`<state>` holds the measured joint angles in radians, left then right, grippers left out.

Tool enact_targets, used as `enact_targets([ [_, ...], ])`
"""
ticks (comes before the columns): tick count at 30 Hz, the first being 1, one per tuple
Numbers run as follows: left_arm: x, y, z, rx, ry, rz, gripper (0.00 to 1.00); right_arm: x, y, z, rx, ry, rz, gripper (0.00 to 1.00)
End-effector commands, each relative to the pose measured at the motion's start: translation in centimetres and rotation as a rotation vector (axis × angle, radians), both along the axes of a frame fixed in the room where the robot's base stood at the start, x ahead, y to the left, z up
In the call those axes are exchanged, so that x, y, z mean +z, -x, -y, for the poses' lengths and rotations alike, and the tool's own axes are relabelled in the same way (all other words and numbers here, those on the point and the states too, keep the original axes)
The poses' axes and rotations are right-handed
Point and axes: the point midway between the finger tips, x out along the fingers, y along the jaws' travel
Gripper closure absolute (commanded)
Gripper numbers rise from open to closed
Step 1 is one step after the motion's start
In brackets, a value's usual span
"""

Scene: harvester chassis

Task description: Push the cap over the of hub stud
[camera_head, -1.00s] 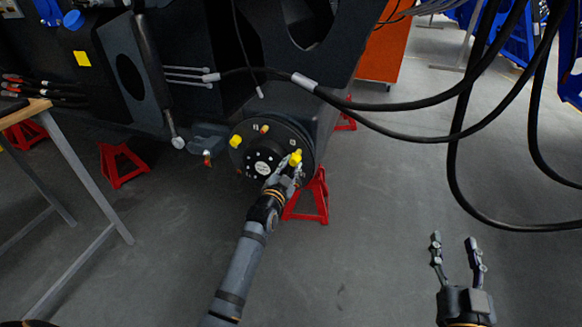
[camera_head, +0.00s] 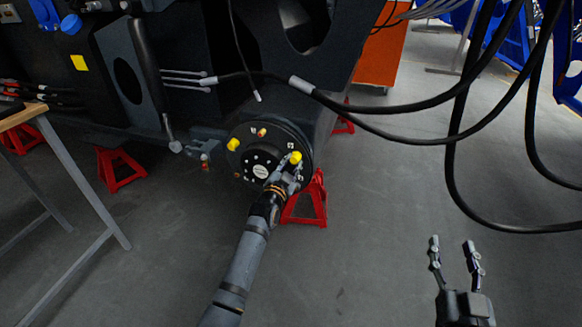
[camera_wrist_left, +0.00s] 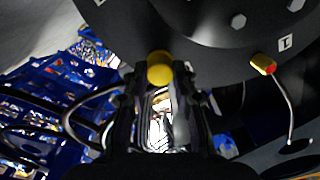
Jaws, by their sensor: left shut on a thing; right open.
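The round black hub (camera_head: 243,166) has a lighter centre and several bolts. One yellow cap (camera_head: 233,144) sits on its left side, and a small orange-tipped stud (camera_head: 262,132) shows at its top. My left gripper (camera_head: 291,168) is at the hub's right side, shut on another yellow cap (camera_head: 295,157). In the left wrist view the held cap (camera_wrist_left: 160,67) is between the fingertips at the edge of the hub face (camera_wrist_left: 205,50). The stud behind this cap is hidden, so I cannot tell whether the cap is on it. My right gripper (camera_head: 455,262) is open and empty, over the floor.
Red stands (camera_head: 306,200) are below and around the chassis. Black hoses (camera_head: 420,105) hang across the upper right. A table (camera_head: 22,115) stands at the left. The wrist view shows a red-and-yellow-tipped part (camera_wrist_left: 264,64) beside a number label. Floor between my grippers is clear.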

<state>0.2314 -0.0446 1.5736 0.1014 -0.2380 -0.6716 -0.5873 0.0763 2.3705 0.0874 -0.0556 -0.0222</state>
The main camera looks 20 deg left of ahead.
Motion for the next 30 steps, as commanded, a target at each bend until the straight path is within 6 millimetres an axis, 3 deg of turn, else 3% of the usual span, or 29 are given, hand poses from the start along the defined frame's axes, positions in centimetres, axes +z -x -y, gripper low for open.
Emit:
enact_targets([
  [16,0.01,-0.7,0.02,0.0,0.0,0.0,0.91,-0.16,0.0,0.0,0.0,0.0,0.0,0.47],
  [17,0.01,-0.7,0.02,0.0,0.0,0.0,0.7,-0.16,0.0,0.0,0.0,0.0,0.0,0.47],
  [22,0.0,-0.69,0.01,0.0,0.0,0.0,0.47,-0.16,0.0,0.0,0.0,0.0,0.0,0.47],
  [30,0.01,-0.65,0.03,0.0,0.001,0.0,0.47,-0.12,0.0,0.0,0.0,0.0,0.0,0.47],
])
